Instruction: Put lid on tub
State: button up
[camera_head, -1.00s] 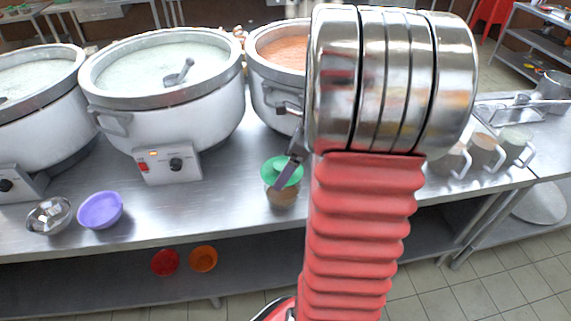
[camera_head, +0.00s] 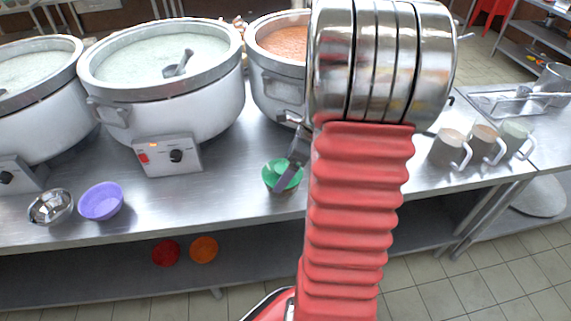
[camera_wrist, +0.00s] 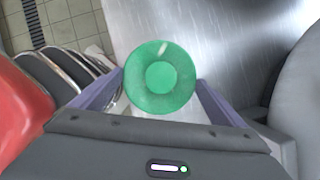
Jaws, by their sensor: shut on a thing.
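Whether lid and tub touch, I cannot tell.
White congee pots (camera_head: 170,105) stand along the back of the steel worktop (camera_head: 230,195). A purple bowl (camera_head: 101,202) and a metal bowl (camera_head: 51,207) are at the left. Handled cups (camera_head: 447,147) stand at the right. Red (camera_head: 166,252) and orange (camera_head: 204,249) bowls are on the lower shelf.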

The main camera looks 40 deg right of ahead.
jog(key=shift+f, duration=0.2)
dwell(0.6)
jog(key=o, duration=0.7)
jog(key=shift+r, duration=0.15)
jog(key=shift+s+r, duration=0.1)
jog(key=shift+r, duration=3.25)
